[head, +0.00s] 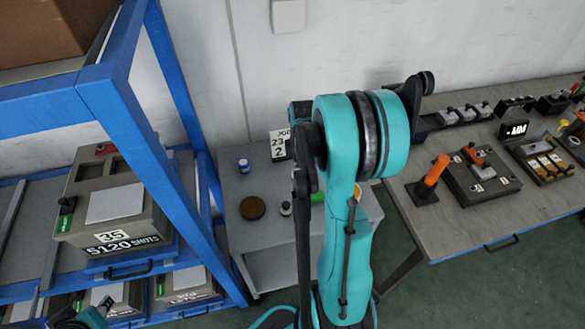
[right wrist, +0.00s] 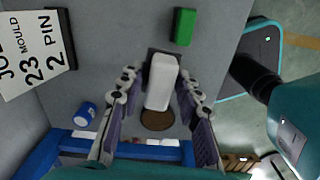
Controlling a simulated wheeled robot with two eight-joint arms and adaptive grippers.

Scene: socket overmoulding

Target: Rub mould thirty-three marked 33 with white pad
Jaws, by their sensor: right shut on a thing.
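My right gripper (right wrist: 158,85) is shut on a white pad (right wrist: 161,78) in the right wrist view, above the grey table (right wrist: 110,25). In the head view my right arm hides the gripper and most of the pad area. A grey mould (head: 115,203) sits on the blue rack at the left, with a label that looks like 35 and a plate reading shots. More moulds (head: 190,282) sit on the shelf below, their numbers too small to read. I cannot pick out a mould clearly marked 33. My left gripper does not show clearly.
On the small grey table stand a job card (head: 278,146), a blue-capped jar (head: 244,165), a brown disc (head: 252,207) and a green block (right wrist: 183,26). A blue rack post (head: 130,130) rises between rack and table. A bench (head: 455,235) with fixtures stands at right.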

